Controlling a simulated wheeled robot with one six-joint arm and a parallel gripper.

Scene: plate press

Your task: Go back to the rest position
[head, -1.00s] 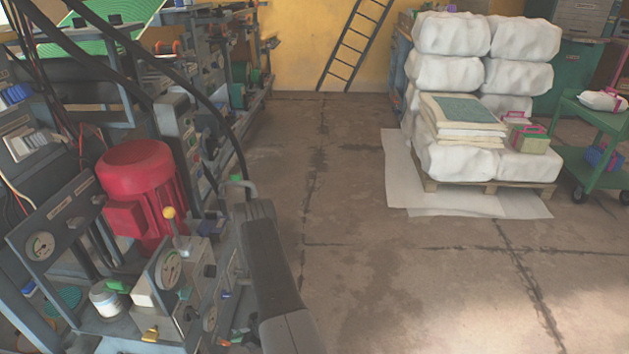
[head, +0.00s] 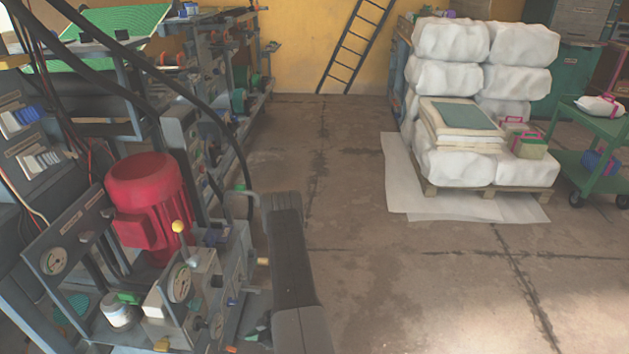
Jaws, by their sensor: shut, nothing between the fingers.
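A dark grey link of my arm (head: 290,250) stands upright at the lower middle, just right of the press machine (head: 215,270). My gripper is not in view; I cannot make out its fingers anywhere. The machine carries a red motor (head: 150,205), a lever with a yellow knob (head: 179,227) and round gauges (head: 54,261). No object is seen held by the arm.
A pallet (head: 480,190) with white sacks (head: 450,80) stands at the right on white sheeting (head: 405,195). A green cart (head: 600,150) is at the far right. A ladder (head: 355,45) leans on the yellow wall. Floor between machine and pallet is clear.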

